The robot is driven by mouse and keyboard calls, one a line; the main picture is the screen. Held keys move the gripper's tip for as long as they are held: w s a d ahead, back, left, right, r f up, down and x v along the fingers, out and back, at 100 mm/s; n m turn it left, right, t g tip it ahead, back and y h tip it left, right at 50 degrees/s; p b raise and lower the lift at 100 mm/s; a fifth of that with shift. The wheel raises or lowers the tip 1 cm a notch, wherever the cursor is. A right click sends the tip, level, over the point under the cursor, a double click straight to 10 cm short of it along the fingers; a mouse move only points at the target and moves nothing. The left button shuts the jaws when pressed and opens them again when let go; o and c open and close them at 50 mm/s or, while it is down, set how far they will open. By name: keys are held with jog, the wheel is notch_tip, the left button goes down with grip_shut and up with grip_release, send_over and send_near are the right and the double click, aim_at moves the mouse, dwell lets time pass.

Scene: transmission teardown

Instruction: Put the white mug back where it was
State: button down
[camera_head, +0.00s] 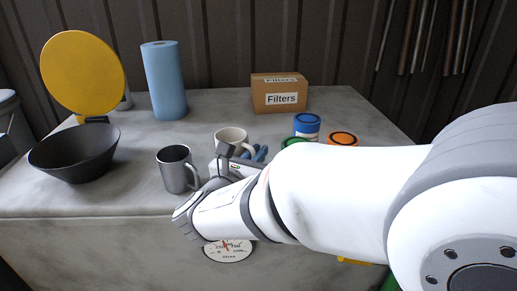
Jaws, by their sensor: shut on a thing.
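The white mug (231,134) stands upright on or just above the grey worktop, a little right of the grey metal mug. My gripper (225,153) is at the near side of the white mug, shut on it. The gripper and wrist hide the lower part of the mug, so I cannot tell whether its base touches the worktop. The grey metal mug (175,169) stands upright to the left, near the front edge, with its handle toward my gripper.
A black bowl (76,153), a yellow disc (82,73) and a blue paper roll (164,81) stand at left. A "Filters" box (279,93) is at the back. Blue (307,125), orange (342,138) and green (292,141) lidded cans stand behind my arm. The worktop (217,103) is clear behind the mug.

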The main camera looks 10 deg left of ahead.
jog(key=shift+f, duration=0.4)
jog(key=shift+f, duration=0.2)
jog(key=c, duration=1.5)
grip_release()
jog(key=shift+r, duration=0.15)
jog(key=shift+s, duration=0.15)
jog(key=b+v, duration=0.1)
jog(key=v, duration=1)
jog(key=shift+s+a+b, duration=0.1)
jog(key=shift+s+b, duration=0.25)
jog(key=shift+s, duration=0.05)
